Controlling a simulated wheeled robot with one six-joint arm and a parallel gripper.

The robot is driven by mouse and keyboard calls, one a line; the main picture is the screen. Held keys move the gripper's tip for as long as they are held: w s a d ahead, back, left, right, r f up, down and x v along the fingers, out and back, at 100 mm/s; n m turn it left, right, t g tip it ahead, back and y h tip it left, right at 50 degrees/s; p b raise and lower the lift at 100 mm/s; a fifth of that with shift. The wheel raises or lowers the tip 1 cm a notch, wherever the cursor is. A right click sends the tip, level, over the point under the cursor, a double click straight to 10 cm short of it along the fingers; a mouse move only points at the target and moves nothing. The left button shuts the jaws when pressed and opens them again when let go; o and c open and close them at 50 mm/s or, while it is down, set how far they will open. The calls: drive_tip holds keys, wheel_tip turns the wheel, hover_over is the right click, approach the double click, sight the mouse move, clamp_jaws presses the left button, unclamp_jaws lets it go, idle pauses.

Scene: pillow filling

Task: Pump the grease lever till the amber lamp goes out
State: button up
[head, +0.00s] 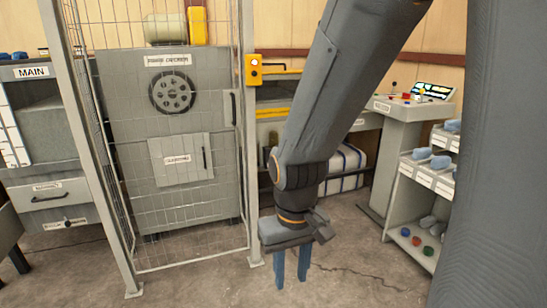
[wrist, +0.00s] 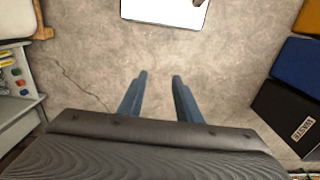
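My gripper (head: 291,266) hangs pointing down over the concrete floor in the head view. Its two blue fingers stand apart with nothing between them, and they show the same way in the wrist view (wrist: 158,78). No grease lever and no amber lamp can be made out for certain in either view. A yellow box with a small round button or lamp (head: 254,70) is on the cage post; what it is I cannot tell.
A grey cabinet with a round fan grille (head: 172,92) stands behind a wire mesh cage (head: 247,180) at left. A control desk (head: 405,108) and a shelf unit (head: 412,200) stand at right. Dark and blue bins (wrist: 288,112) are at the wrist view's right. Floor below the gripper is clear.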

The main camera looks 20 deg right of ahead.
drive_tip(key=shift+c, duration=0.2)
clamp_jaws()
idle(1.6)
